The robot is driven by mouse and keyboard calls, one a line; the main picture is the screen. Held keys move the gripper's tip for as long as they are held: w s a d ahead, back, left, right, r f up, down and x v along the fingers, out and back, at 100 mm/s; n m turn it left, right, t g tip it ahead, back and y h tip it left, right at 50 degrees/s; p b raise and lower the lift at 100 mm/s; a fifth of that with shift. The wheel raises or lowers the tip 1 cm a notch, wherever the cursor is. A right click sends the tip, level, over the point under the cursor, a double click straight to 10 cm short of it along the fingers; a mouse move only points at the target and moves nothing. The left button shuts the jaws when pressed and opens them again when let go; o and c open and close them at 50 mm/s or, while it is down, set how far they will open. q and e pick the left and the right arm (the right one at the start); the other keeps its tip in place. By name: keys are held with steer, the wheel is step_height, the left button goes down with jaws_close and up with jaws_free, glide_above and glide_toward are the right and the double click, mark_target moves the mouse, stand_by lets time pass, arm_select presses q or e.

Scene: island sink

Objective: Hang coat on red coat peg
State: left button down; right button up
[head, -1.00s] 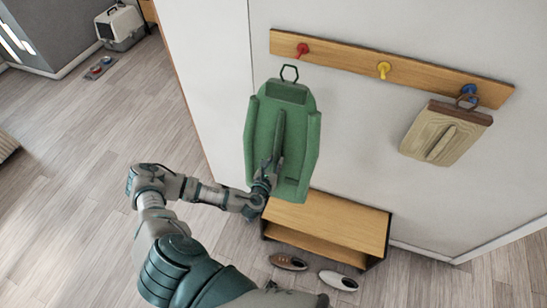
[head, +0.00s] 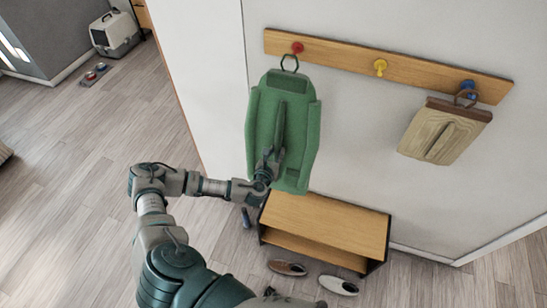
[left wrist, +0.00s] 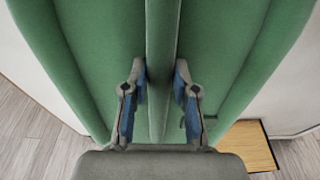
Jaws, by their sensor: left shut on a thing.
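The green coat (head: 264,120) is a stiff padded shape with a raised middle ridge and a dark wire loop (head: 289,62) on top. My left gripper (head: 271,163) is shut on the ridge, low on the coat's front. In the left wrist view its fingers (left wrist: 163,78) lie on both sides of the ridge of the coat (left wrist: 105,45). The red peg (head: 297,48) is on the left end of the wall rack. The loop's top is just below and left of the peg in the picture; I cannot tell whether they touch. My right gripper is out of view.
The wooden rack (head: 340,62) also has a yellow peg (head: 380,67) and a blue peg (head: 469,88). A wooden-looking coat (head: 444,135) hangs at the blue one. A low bench (head: 330,222) stands below, with shoes (head: 338,285) in front. Open floor lies left.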

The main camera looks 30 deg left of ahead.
arm_select(q)
steer(key=shift+b+x, duration=0.7)
steer(key=shift+x, duration=0.7)
steer(key=shift+w+a+f, duration=0.2)
steer(key=shift+w+a, duration=0.05)
steer(key=shift+w, duration=0.35)
steer(key=shift+w+d, duration=0.1)
